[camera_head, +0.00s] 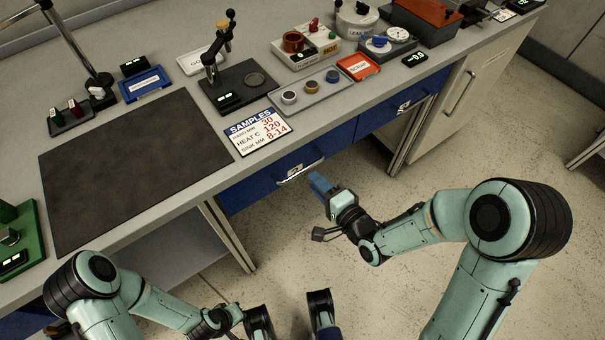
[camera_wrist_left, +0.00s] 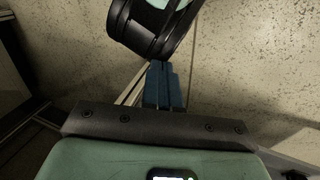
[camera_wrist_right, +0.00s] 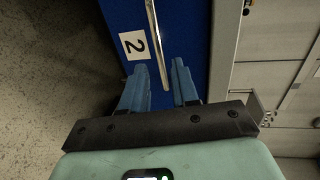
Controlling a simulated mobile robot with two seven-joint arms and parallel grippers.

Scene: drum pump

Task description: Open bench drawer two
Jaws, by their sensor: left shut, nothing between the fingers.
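Bench drawer two (camera_head: 262,182) has a blue front under the bench top and looks closed. Its silver bar handle (camera_head: 300,173) runs along the front beside a white label with a 2. The label (camera_wrist_right: 132,45) and handle (camera_wrist_right: 155,40) also show in the right wrist view. My right gripper (camera_head: 318,183) is open, just in front of the handle's right end. In the right wrist view (camera_wrist_right: 161,66) the handle's end appears between the parted fingers; contact is not visible. My left gripper (camera_wrist_left: 161,66) is shut and empty, low over the floor, away from the drawer.
The bench top holds a dark mat (camera_head: 130,165), a samples card (camera_head: 258,132), a tray of round samples (camera_head: 310,92) and several instruments. Another blue drawer (camera_head: 395,108) and a pale cabinet (camera_head: 462,95) stand further right. The floor in front is clear.

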